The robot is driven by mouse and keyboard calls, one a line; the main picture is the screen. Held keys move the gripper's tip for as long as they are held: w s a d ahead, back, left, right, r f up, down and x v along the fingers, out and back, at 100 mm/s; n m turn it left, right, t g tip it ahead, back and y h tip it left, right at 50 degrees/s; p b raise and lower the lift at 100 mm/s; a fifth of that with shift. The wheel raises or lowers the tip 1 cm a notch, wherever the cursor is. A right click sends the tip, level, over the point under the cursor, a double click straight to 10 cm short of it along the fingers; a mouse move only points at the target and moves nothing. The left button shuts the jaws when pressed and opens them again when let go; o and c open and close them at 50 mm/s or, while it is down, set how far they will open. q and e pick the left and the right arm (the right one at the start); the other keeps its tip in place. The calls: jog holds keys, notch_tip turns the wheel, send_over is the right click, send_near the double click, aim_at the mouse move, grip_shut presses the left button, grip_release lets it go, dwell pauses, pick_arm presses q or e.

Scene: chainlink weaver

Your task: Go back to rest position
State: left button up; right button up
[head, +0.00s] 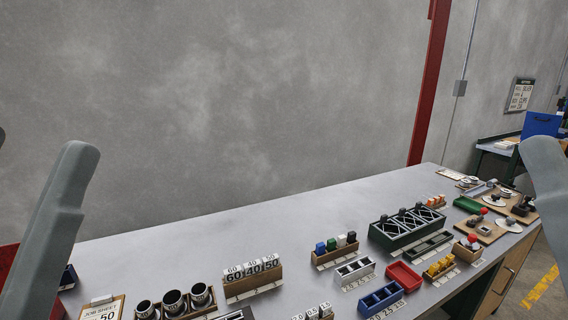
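A grey link of my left arm rises along the left edge of the head view, and a grey link of my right arm stands at the right edge. Neither gripper shows in this view, so their fingers and anything they hold are hidden. The long grey workbench (330,205) runs below and between the arms.
The bench's front half holds number blocks (254,274), black cups (173,301), a green rack (406,230), a red tray (404,276), a blue tray (381,298) and a job sheet (103,309). The back strip by the wall (250,120) is clear. A red post (430,85) stands behind.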

pick_arm(q)
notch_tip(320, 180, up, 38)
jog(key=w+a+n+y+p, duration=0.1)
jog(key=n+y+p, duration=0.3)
jog(key=p, duration=3.4)
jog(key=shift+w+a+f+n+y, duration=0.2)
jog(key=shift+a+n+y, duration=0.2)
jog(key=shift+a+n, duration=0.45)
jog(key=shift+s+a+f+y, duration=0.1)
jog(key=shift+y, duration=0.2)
